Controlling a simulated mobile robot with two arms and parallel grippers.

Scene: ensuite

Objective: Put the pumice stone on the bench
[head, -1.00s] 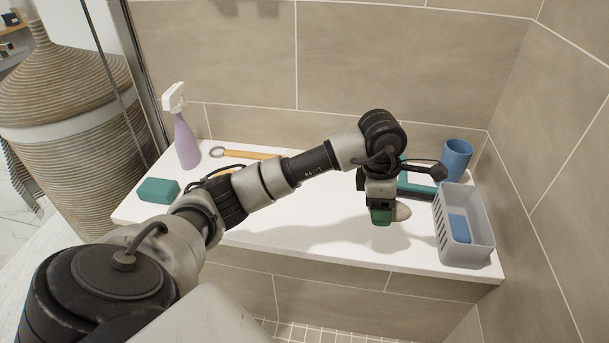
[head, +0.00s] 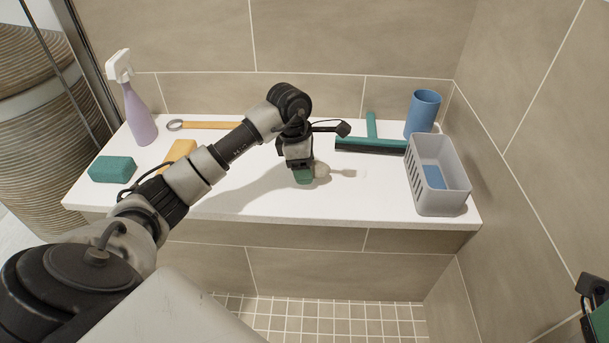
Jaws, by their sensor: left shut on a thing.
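The gripper points down, low over the middle of the white bench (head: 380,205). I cannot tell whether the stone touches the bench top. Part of my right gripper (head: 597,310) shows at the right edge, cut off by the frame, so its jaws cannot be read.
A spray bottle (head: 136,112), teal block (head: 112,170) and yellow block (head: 180,152) are at left. The bench's front middle is clear.

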